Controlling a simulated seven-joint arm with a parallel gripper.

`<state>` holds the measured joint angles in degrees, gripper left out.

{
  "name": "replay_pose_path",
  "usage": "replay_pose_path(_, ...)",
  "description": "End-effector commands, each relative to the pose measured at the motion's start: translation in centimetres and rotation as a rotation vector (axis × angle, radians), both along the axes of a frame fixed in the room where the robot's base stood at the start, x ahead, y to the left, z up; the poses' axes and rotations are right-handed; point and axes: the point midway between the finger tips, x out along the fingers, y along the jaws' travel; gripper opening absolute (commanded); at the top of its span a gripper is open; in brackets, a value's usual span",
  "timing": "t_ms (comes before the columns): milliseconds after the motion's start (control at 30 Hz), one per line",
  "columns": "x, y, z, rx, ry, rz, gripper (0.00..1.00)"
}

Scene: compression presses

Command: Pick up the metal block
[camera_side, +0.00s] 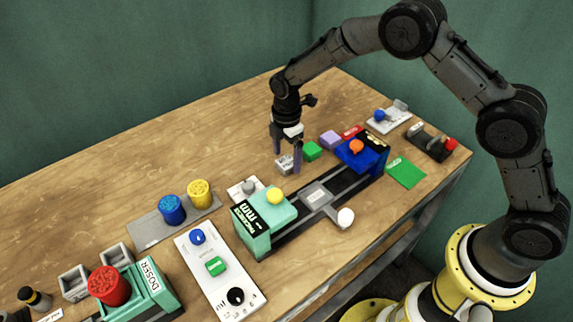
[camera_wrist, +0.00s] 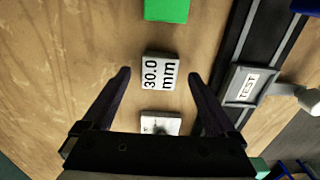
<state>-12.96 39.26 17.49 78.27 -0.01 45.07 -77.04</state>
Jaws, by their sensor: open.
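The metal block (camera_wrist: 160,72) is a small light-grey cuboid marked "30.0 mm" on its top in the wrist view. It lies on the wooden table between and slightly ahead of my open fingers. In the side view the metal block (camera_side: 284,164) sits right at my fingertips, partly covered by them. My gripper (camera_side: 286,160) points down, open and empty, with its fingers around the block's place. In the wrist view my gripper (camera_wrist: 160,78) shows a finger on each side, with a gap to the block on both sides.
A green block (camera_side: 312,150) and a purple block (camera_side: 331,140) stand close beside the metal block. The press rail (camera_side: 345,184) with its blue and teal ends lies nearby. A white plate with a grey knob (camera_side: 248,187) is also near.

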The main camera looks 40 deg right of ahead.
Motion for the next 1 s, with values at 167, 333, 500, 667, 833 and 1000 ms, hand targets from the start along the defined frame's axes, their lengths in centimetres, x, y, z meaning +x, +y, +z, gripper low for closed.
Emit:
replay_pose_path(167, 0.03, 0.01, -1.20, 0.000, -0.001, 0.000, 0.93)
replay_pose_path(333, 0.05, 0.01, -1.21, 0.000, -0.002, 0.000, 0.93)
replay_pose_path(500, 0.06, 0.01, -1.19, 0.000, -0.002, 0.000, 0.67)
replay_pose_path(667, 0.06, 0.00, -1.18, 0.000, -0.002, 0.000, 0.39)
replay_pose_path(833, 0.06, 0.01, -1.17, 0.000, -0.002, 0.000, 0.08)
replay_pose_path(1000, 0.10, 0.01, -1.11, 0.000, -0.003, 0.000, 0.00)
